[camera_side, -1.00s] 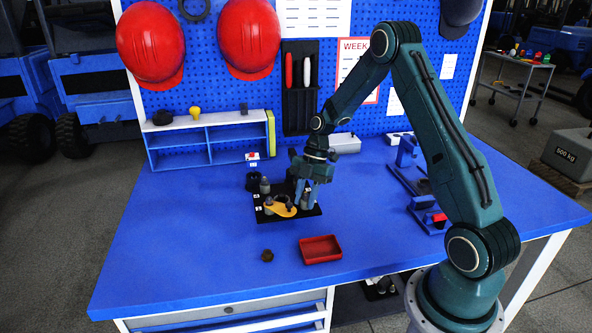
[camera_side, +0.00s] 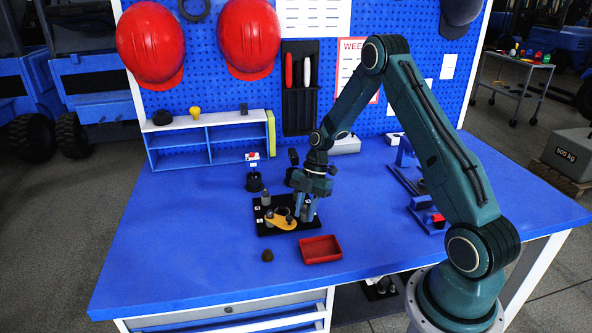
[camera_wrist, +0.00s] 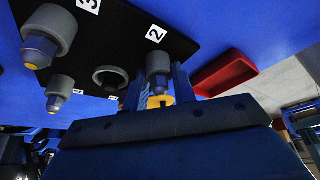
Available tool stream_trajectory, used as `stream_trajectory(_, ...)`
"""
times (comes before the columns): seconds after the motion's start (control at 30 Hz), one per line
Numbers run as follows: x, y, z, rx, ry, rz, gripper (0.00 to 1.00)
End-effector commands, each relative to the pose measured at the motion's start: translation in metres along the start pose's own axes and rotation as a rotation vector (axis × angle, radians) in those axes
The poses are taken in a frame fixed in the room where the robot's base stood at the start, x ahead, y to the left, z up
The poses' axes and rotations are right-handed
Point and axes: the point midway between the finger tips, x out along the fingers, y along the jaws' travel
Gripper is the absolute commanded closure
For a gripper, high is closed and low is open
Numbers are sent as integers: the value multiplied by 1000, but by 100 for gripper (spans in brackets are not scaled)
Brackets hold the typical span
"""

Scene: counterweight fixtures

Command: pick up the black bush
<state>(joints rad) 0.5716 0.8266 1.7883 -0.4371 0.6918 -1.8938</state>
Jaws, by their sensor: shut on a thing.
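My gripper (camera_side: 307,211) is low over the right part of a black board (camera_side: 266,230). Its jaws are shut on a grey capped post (camera_wrist: 158,64), seen between the two fingers in the wrist view. A yellow lever plate (camera_side: 281,223) lies on the board beside it. A dark ring (camera_wrist: 110,80) is also on the board, left of the held post. The post's lower end is partly hidden by the fingers.
A red tray (camera_side: 320,249) is just in front of the board. Other grey posts (camera_wrist: 48,33) stand on the board. A black round stand (camera_side: 254,182) is behind it. Blue fixtures (camera_side: 428,212) stand at right. The table's front left is clear.

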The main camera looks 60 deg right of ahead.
Motion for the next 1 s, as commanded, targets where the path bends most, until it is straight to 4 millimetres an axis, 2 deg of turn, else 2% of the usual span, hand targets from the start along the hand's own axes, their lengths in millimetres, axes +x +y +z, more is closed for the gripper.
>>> stream_trajectory(0.33,-2,3,0,-8,-2,10,100)
stream_trajectory(0.37,2,0,1,1,0,0,70)
stream_trajectory(0.47,1,0,1,1,0,0,52)
stream_trajectory(0.83,0,0,0,0,0,0,52)
stream_trajectory(1.0,-9,0,0,1,0,1,52)
